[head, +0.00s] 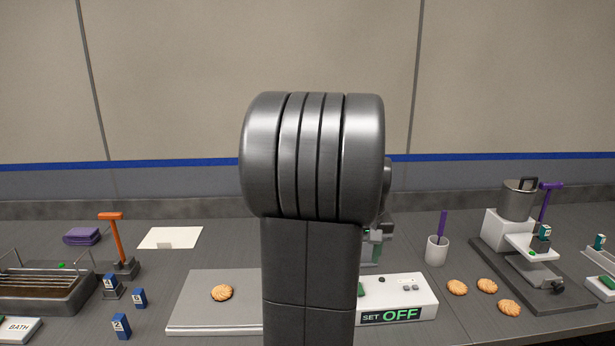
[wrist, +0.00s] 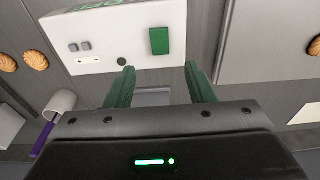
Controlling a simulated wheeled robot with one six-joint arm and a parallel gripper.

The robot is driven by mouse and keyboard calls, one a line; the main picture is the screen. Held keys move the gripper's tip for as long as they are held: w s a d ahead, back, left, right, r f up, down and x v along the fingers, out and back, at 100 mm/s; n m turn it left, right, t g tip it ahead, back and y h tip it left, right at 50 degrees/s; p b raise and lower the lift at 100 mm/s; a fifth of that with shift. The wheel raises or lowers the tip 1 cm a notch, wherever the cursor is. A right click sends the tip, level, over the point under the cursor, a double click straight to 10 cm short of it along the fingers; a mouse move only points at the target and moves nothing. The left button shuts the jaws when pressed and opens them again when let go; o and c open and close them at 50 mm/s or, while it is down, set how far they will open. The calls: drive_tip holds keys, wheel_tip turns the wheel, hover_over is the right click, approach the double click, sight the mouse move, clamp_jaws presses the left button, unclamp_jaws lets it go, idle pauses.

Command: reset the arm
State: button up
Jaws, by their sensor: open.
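My gripper (wrist: 160,88) shows in the wrist view with its two green fingers apart and nothing between them. Below the fingertips in that view are the grey bench and a white control box (wrist: 105,30) with a green button (wrist: 159,40). In the head view my arm stands upright in the middle and hides most of the gripper. Only a small part of the gripper shows just right of the arm, above the control box (head: 410,293), whose display reads "SET OFF".
A grey plate (head: 205,312) with one biscuit (head: 222,293) lies left of my arm. Several biscuits (head: 457,287) lie to the right, near a white cup (head: 437,251). A machine with a metal pot (head: 517,203) stands at right. A dark tray (head: 45,300) and small blue blocks (head: 121,326) are at left.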

drive_tip(key=f, duration=0.6)
drive_tip(key=w+f, duration=0.1)
drive_tip(key=f, duration=0.2)
drive_tip(key=shift+w+f, duration=0.1)
drive_tip(key=shift+f, duration=0.15)
drive_tip(key=shift+b, duration=0.3)
drive_tip(key=shift+r+t, duration=0.15)
drive_tip(key=shift+t, duration=0.15)
drive_tip(key=shift+r, duration=0.15)
